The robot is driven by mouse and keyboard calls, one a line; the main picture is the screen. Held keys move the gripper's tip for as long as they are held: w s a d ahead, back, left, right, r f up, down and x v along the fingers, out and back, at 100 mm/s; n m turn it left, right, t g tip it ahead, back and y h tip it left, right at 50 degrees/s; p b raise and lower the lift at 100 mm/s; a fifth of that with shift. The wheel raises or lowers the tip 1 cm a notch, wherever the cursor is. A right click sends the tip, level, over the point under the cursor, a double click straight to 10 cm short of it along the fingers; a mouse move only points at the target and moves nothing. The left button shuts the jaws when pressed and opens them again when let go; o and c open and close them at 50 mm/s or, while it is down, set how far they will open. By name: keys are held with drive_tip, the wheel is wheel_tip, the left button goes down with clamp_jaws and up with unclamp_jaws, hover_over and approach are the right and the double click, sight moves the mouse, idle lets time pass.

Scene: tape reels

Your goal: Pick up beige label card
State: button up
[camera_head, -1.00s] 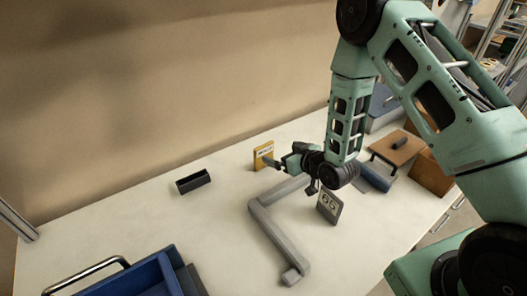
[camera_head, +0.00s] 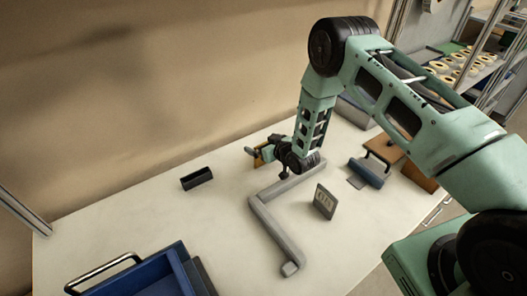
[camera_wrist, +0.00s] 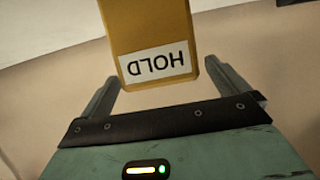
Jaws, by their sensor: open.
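An ochre-yellow card with a white label reading HOLD (camera_wrist: 150,25) stands between the fingers of my gripper (camera_wrist: 160,74) in the wrist view, its label upside down there. The fingers are open, one on each side of the card. The right finger is close to the card's edge; I cannot tell if it touches. In the head view my gripper (camera_head: 258,150) is at the back of the table and hides most of this card (camera_head: 258,160). A grey card with a white label (camera_head: 324,201) stands apart, nearer the front right. No other card that looks beige shows.
A grey L-shaped bar (camera_head: 270,235) lies just in front of my gripper. A small black holder (camera_head: 196,178) stands to the left. A blue tray (camera_head: 150,277) is at front left, and a blue-grey handled block (camera_head: 366,173) at right. The wall is close behind.

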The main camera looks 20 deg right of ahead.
drive_tip(key=c, duration=1.3)
drive_tip(key=shift+o, duration=0.2)
drive_tip(key=shift+r, duration=0.1)
